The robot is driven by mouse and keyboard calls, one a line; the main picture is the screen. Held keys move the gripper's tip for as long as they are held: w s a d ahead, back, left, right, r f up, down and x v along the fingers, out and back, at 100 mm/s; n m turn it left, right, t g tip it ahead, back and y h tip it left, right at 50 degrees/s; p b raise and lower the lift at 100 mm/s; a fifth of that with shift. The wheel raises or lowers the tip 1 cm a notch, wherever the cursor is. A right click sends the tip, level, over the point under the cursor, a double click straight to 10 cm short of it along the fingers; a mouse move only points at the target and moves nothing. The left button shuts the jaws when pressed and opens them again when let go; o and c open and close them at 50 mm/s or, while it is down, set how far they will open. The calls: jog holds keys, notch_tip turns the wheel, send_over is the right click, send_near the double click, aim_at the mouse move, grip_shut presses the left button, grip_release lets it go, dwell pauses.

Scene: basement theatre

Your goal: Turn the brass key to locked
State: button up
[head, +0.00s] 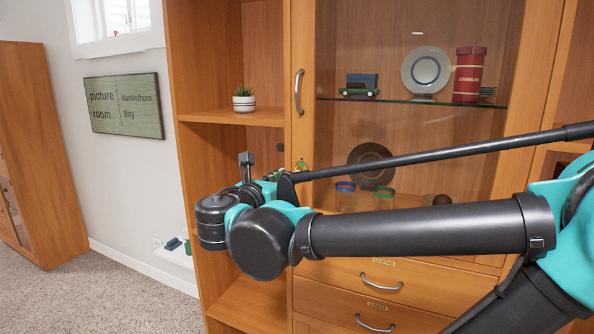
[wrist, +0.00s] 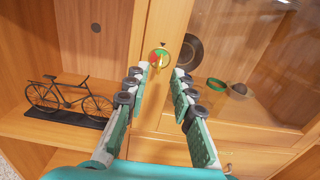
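The brass key (wrist: 157,62) shows small and yellow in the wrist view, on the cabinet's door frame. A round plate (wrist: 163,56) with red and green parts is around it. Its exact turn is too small to read. In the head view a bit of green and yellow at the lock (head: 301,166) shows just above my arm. My gripper (wrist: 160,75) is open, its two fingers pointing at the door frame on either side of the key's line. The key looks to be ahead of the fingertips, apart from them. The space between the fingers is empty.
The cabinet's glass door (head: 420,125) has a metal handle (head: 299,92). Behind the glass are a plate (head: 426,70), a red canister (head: 468,75) and jars. A model bicycle (wrist: 68,100) stands on the open shelf left of my gripper. Drawers (head: 380,282) lie below.

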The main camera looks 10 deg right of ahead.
jog(key=shift+x, duration=3.3)
grip_shut()
